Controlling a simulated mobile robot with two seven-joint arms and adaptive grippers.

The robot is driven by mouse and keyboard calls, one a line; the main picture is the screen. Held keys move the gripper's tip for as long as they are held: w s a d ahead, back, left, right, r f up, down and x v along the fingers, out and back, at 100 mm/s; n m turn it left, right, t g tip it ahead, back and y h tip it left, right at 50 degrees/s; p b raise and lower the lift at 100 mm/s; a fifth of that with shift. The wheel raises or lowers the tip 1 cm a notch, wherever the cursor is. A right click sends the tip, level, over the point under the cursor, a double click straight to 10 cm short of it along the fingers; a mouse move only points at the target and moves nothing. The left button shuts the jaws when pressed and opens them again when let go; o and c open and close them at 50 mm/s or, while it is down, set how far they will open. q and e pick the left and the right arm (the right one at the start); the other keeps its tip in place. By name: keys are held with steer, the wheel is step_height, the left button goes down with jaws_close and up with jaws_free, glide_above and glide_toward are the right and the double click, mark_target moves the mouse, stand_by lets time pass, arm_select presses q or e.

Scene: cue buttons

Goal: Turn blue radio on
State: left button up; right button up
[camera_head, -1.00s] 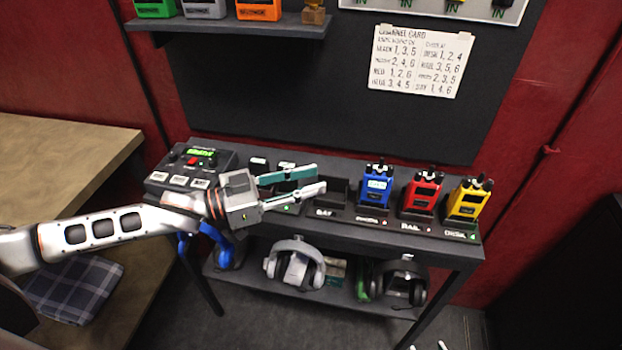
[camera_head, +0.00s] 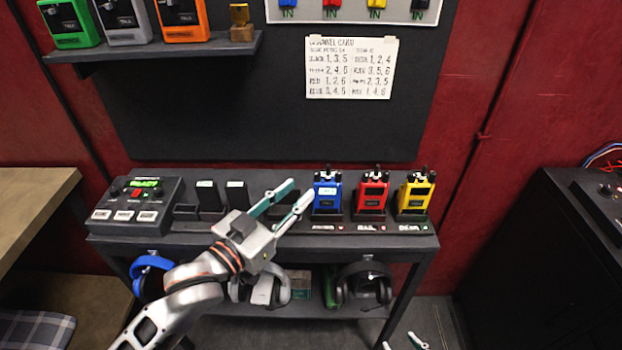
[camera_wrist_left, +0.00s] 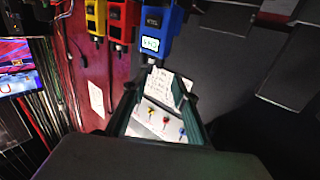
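The blue radio (camera_head: 326,193) stands upright in the dock on the shelf table, left of the red radio (camera_head: 371,193) and yellow radio (camera_head: 414,196). In the left wrist view the blue radio (camera_wrist_left: 158,28) shows a pale lit panel with small writing I cannot read surely. My left gripper (camera_head: 300,193) is open and empty. Its fingers point up and right, just left of the blue radio in the head view; I see no contact. Only the fingertips of my right gripper (camera_head: 402,343) show at the bottom edge, spread apart and empty.
A black console (camera_head: 139,202) with a green display sits left on the table. A channel card (camera_head: 350,68) hangs behind. Headphones (camera_head: 362,285) hang below the tabletop. A shelf (camera_head: 160,52) with green, grey and orange devices is upper left. A dark cabinet (camera_head: 540,255) stands right.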

mark_target(316, 176)
arm_select(q)
steer(key=x, duration=0.6)
steer(key=shift+d, duration=0.15)
jaws_close()
